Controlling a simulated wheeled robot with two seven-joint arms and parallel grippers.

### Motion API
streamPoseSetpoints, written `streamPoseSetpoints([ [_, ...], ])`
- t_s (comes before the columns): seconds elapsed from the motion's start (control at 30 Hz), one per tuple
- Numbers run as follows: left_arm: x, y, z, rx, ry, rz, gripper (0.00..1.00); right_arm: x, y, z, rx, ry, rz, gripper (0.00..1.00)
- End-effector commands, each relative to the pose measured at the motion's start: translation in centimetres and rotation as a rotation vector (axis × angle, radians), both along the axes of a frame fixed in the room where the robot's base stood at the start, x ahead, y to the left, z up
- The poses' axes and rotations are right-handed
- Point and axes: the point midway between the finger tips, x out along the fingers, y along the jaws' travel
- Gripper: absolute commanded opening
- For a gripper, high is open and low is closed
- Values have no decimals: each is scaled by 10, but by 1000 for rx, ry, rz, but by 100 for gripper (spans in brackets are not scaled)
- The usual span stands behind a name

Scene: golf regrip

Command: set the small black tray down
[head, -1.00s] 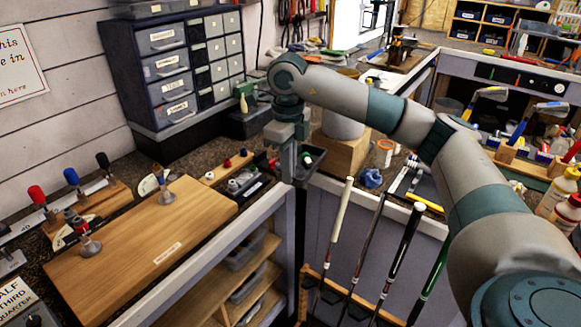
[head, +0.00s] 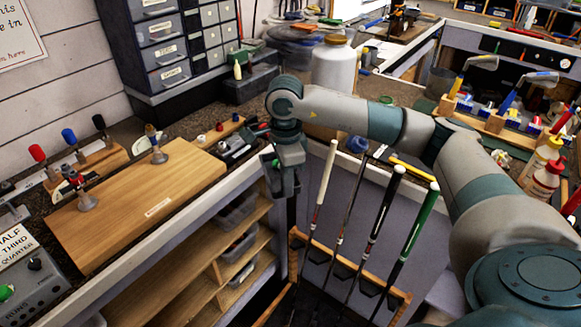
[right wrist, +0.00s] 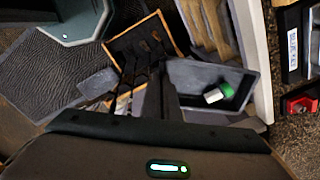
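The small black tray (right wrist: 188,78) shows in the right wrist view, with a green-and-white piece (right wrist: 219,93) lying in it. In the head view the tray (head: 268,163) is mostly hidden behind my right gripper, with a bit of green showing. My right gripper (head: 290,195) points down at the bench's front edge, near the inner corner. In the right wrist view its dark fingers (right wrist: 151,92) are at the tray's left side and look shut on its wall. The tray is held up, with the floor and rack below. My left gripper is in neither view.
A wooden rack with several golf clubs (head: 375,215) stands just right of my right gripper. A wooden board (head: 140,205) with clamps lies on the left bench. Small parts and a strip (head: 218,132) lie behind the gripper. A white jar (head: 334,66) stands on the bench.

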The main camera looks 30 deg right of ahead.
Motion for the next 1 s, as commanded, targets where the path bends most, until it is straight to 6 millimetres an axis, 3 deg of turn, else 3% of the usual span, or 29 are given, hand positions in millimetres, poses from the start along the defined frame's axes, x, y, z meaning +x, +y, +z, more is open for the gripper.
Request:
streamPoseSetpoints([
  [0.2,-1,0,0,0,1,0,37,-24,26,-40,0,9,392,0],
  [0.6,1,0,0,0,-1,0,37,-77,74,-101,7,19,1125,0],
  [1.0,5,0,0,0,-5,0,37,-130,117,-138,12,14,1745,0],
])
